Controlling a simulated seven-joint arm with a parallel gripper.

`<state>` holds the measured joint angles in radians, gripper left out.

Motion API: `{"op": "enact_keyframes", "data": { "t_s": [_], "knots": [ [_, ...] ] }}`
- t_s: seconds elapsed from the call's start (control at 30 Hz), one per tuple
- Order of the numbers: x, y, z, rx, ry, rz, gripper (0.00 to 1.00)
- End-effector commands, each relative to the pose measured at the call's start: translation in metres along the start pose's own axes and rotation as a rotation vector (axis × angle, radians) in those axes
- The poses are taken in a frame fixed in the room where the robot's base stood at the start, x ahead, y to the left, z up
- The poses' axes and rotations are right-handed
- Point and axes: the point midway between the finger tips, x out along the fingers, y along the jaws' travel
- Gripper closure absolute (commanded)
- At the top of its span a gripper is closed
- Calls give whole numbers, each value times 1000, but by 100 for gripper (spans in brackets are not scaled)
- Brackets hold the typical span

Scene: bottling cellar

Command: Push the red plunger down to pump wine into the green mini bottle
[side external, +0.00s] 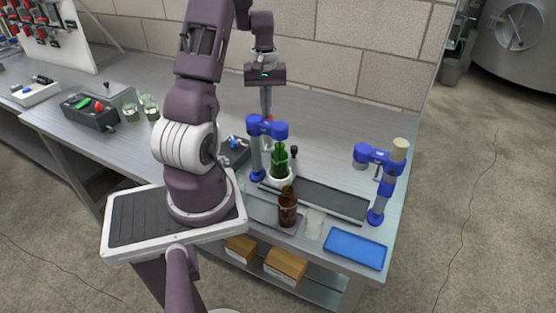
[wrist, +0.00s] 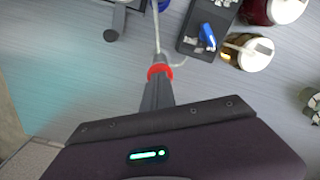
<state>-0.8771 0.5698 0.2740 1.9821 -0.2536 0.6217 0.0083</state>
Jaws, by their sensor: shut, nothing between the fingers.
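The green mini bottle (side external: 279,162) stands upright on a white round base, under the arm of the left blue dispenser (side external: 267,127). My gripper (side external: 266,114) points down just above and behind that dispenser, with its fingers together and empty. In the wrist view a red ring-like part (wrist: 158,70), which looks like the red plunger, shows right at the fingertips of my gripper (wrist: 157,78). The fingers cover part of it, and I cannot tell whether they touch it. The plunger is not clearly visible in the side view.
A second blue dispenser (side external: 376,156) stands at the right. A brown bottle (side external: 287,208), a clear glass (side external: 314,223) and a blue tray (side external: 356,247) are along the front. A black box with a blue switch (wrist: 207,38) and jars (wrist: 250,50) lie beside the gripper in the wrist view.

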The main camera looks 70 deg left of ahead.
Motion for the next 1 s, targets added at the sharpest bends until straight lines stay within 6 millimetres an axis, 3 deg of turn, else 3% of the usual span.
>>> {"op": "enact_keyframes", "data": {
  "t_s": [0.57,1.0],
  "knots": [
    [8,0,0,0,0,0,100],
    [-19,0,0,0,1,0,100]
  ]
}}
